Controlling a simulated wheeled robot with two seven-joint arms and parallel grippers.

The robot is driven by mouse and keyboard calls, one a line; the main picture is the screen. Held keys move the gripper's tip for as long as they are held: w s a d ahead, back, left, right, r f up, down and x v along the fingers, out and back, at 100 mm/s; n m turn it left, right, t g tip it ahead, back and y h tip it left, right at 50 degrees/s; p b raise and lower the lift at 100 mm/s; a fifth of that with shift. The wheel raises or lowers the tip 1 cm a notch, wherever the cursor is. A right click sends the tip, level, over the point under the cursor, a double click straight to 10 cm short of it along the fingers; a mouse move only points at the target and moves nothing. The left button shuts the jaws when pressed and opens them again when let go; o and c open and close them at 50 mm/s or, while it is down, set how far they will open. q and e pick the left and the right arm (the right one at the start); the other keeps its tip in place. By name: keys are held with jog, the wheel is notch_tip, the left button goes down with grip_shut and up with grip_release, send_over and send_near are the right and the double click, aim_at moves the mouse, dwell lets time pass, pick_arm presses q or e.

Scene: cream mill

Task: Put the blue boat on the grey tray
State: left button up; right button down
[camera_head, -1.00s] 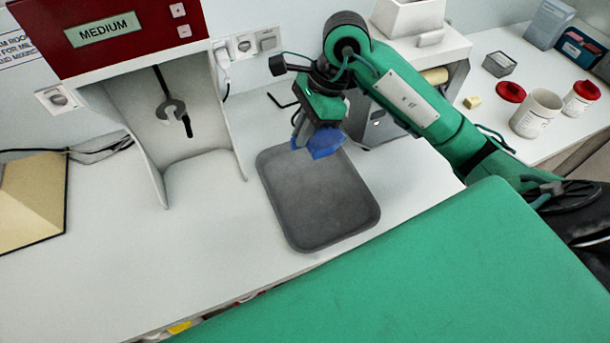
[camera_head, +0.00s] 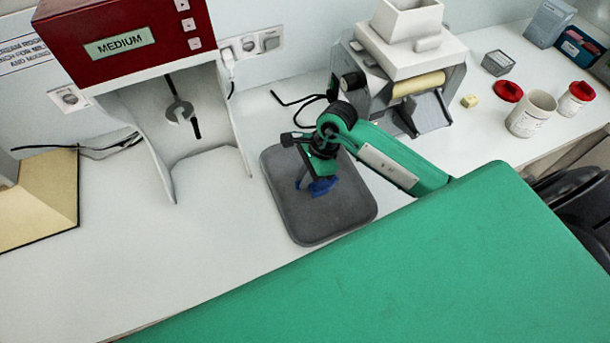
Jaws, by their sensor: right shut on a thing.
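The grey tray (camera_head: 318,226) lies flat on the white counter in the middle of the view. My right gripper (camera_head: 314,182) points down over the upper middle of the tray and is shut on the blue boat (camera_head: 322,187). The boat is low over the tray's surface; I cannot tell whether it touches it. The gripper and wrist hide part of the boat. My left gripper is not in view.
A red and white mixer (camera_head: 125,45) stands behind the tray on the left, and a white mill (camera_head: 410,75) behind on the right. Jars (camera_head: 532,112) and red lids (camera_head: 508,91) are at the far right. Counter left of the tray is clear.

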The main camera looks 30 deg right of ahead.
jog(key=shift+f, duration=0.6)
jog(key=shift+f, duration=0.1)
jog(key=shift+f, duration=0.1)
jog(key=c, duration=1.5)
grip_release()
jog(key=shift+c, duration=0.2)
